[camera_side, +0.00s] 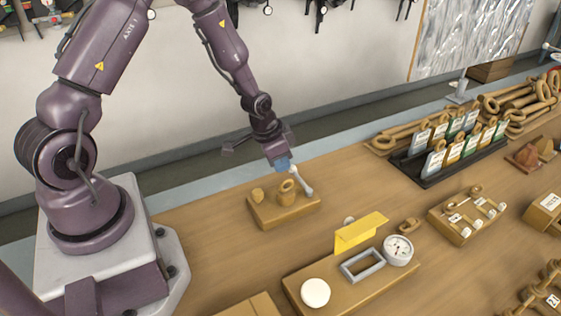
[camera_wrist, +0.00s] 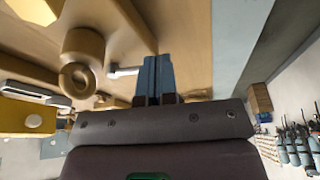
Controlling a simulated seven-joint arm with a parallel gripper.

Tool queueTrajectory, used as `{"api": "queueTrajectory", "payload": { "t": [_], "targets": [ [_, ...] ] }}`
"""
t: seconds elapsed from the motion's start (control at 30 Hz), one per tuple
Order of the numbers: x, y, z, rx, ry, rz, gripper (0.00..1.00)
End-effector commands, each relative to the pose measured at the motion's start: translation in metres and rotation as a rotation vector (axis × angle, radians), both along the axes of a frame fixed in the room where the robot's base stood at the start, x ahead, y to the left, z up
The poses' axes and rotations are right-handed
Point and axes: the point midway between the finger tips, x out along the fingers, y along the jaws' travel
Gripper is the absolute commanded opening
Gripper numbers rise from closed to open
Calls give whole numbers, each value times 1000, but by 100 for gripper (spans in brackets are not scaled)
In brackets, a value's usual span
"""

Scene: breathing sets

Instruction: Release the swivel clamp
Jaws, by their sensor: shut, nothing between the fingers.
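A small wooden block (camera_side: 268,214) on the bench carries a wooden cylinder with a ring-shaped end (camera_side: 287,190), a rounded wooden piece (camera_side: 257,195) and a pale lever (camera_side: 302,181). This looks like the swivel clamp. The ringed cylinder also shows large in the wrist view (camera_wrist: 82,55), with the pale lever (camera_wrist: 125,72) beside it. My gripper (camera_side: 283,164) is above the back of the block, close to the lever's upper end. Its blue fingers are together and empty in the wrist view (camera_wrist: 153,78). I cannot tell whether they touch the lever.
In front stands a wooden board with a yellow flap (camera_side: 360,231), a grey frame (camera_side: 362,266), a round gauge (camera_side: 398,250) and a white disc (camera_side: 315,292). A black card rack (camera_side: 450,164) stands to the right. The bench left of the block is clear.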

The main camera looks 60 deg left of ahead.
Motion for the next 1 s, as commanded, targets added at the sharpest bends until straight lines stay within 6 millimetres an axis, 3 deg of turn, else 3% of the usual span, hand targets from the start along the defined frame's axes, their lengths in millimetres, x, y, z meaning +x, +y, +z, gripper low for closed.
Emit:
{"api": "queueTrajectory", "payload": {
  "t": [1.0],
  "targets": [
    [13, 4, 0, 0, 0, -155, 0]
  ]
}}
